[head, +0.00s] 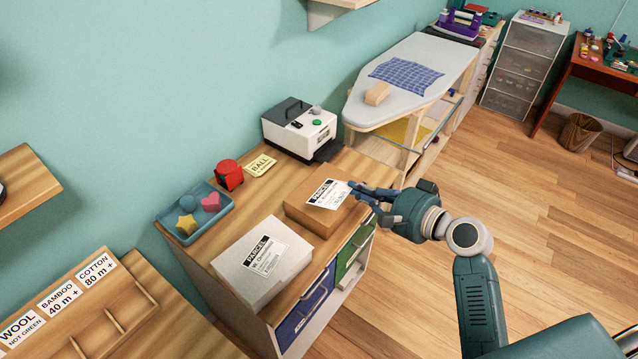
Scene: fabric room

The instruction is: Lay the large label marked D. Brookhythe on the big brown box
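The big brown box (309,218) stands on the wooden cabinet top, at the middle of the head view. A white label (325,196) with a black "PARCEL" band is over its top face; the name below the band is too small to read surely. I cannot tell whether the label lies flat on the box or is held just above it. My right gripper (362,194) comes in from the right, with its fingertips at the label's right edge. Whether the fingers grip the label is not clear. My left gripper is out of view.
A white box (285,286) with its own parcel label stands in front of the brown one. Behind are a label printer (298,133), a yellow note (260,166), a red object (229,175) and a blue tray (180,235) with small shapes. An ironing board (420,75) stands behind.

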